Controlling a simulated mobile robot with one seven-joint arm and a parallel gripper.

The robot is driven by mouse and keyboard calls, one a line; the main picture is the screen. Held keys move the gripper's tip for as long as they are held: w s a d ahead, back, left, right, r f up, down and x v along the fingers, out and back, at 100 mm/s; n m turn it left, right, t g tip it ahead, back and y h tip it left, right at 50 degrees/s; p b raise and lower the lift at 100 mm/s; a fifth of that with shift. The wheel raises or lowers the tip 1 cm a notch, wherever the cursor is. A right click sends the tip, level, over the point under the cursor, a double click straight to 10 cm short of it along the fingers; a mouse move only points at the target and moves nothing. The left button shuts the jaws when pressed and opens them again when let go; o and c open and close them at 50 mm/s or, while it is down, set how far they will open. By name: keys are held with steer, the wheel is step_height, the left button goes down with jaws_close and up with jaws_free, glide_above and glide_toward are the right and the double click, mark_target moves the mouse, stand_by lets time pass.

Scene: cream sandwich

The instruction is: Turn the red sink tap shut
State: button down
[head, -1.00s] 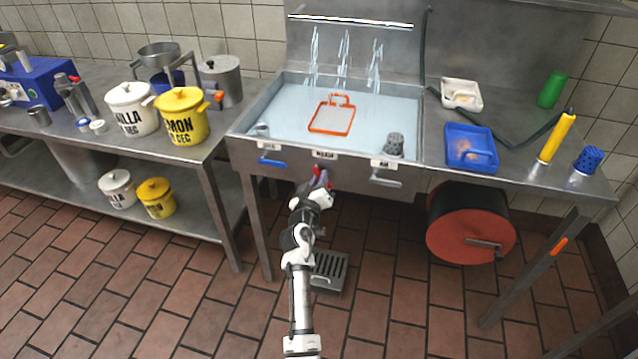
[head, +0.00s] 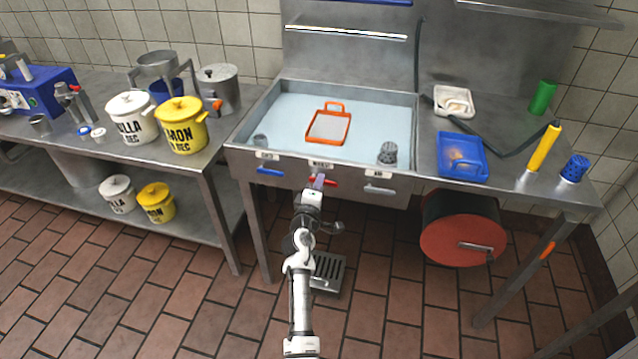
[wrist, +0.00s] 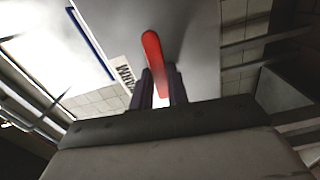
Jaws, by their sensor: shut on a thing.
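The red sink tap (head: 331,183) is a lever on the sink's front face, under the middle label. It lies roughly level across the front, like the blue tap lever (head: 270,171) to its left. My gripper (head: 318,181) is at its middle and hides part of it. In the wrist view the red lever (wrist: 153,58) stands between the two dark fingers of my gripper (wrist: 162,88), which are shut on it. The sink (head: 290,110) is filled pale blue, and no water streams down from the bar above it.
A grey tap lever (head: 381,190) is right of the red one. An orange-framed tray (head: 328,126) and a grey perforated cup (head: 387,153) are in the sink. A red-ended drum (head: 462,240) is under the right counter. A floor grate (head: 328,271) lies below my arm.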

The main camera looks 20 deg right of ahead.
steer(key=shift+r+n, duration=0.1)
steer(key=shift+n, duration=0.5)
steer(key=c, duration=1.4)
jaws_free()
steer(key=shift+o, duration=0.2)
steer(key=shift+s, duration=0.1)
steer(key=b+v, duration=0.2)
steer(key=v, duration=1.1)
steer(key=shift+s+a, duration=0.25)
steer(key=shift+a, duration=0.05)
